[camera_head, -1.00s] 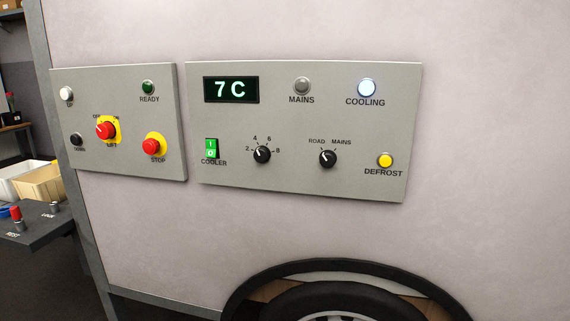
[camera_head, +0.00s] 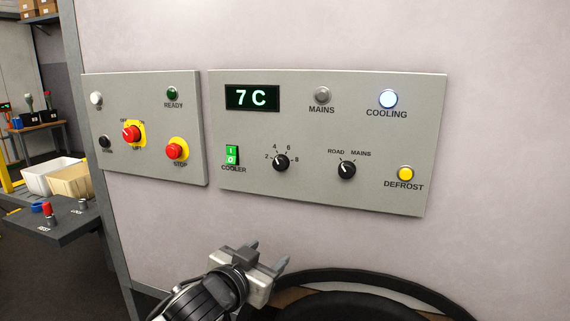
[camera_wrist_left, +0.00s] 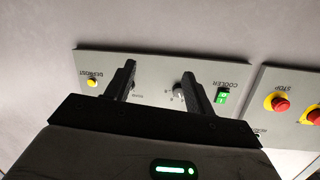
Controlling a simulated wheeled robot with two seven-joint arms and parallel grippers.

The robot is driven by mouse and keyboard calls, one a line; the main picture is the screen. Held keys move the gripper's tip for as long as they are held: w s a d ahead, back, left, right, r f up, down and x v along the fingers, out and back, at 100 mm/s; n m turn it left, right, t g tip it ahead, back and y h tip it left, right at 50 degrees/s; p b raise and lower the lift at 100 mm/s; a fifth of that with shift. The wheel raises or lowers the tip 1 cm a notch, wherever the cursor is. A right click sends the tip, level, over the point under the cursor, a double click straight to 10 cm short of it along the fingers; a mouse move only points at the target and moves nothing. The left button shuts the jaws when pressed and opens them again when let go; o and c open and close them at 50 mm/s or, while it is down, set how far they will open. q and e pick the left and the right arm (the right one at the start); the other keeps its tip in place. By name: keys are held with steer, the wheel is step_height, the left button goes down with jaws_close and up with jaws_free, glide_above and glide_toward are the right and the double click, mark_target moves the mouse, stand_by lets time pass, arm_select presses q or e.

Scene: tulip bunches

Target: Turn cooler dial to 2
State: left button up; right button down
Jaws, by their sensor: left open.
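The cooler dial (camera_head: 281,162) is a small black knob with a white pointer mark on the grey panel (camera_head: 310,191). Its scale reads 2, 4, 6, 8; the pointer tilts up and left, seemingly between 2 and 4. The display (camera_head: 252,97) reads 7 C. A green cooler switch (camera_head: 232,155) sits left of the dial. My left gripper (camera_head: 267,254) is open and empty, below the panel and apart from it. In the left wrist view the panel appears upside down beyond the open fingers (camera_wrist_left: 158,72), with the dial (camera_wrist_left: 179,92) partly hidden by one finger. My right gripper is not in view.
A road/mains knob (camera_head: 347,170) is right of the dial, and a yellow defrost button (camera_head: 405,174) farther right. The left panel has a red stop button (camera_head: 174,151) and a lift knob (camera_head: 131,133). A wheel arch (camera_head: 370,280) is below. The wall between is clear.

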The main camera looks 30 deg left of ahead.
arm_select(q)
steer(key=w+a+r+n+t+y, duration=0.2)
steer(key=a+r, duration=0.2)
steer(key=r, duration=0.7)
steer(key=p, duration=0.3)
glide_toward(279, 165)
steer(key=w, duration=0.2)
steer(key=w+a, duration=0.1)
steer(key=w, duration=0.5)
steer(key=shift+w+a+r, duration=0.1)
steer(key=shift+a, duration=0.25)
steer(key=c, duration=1)
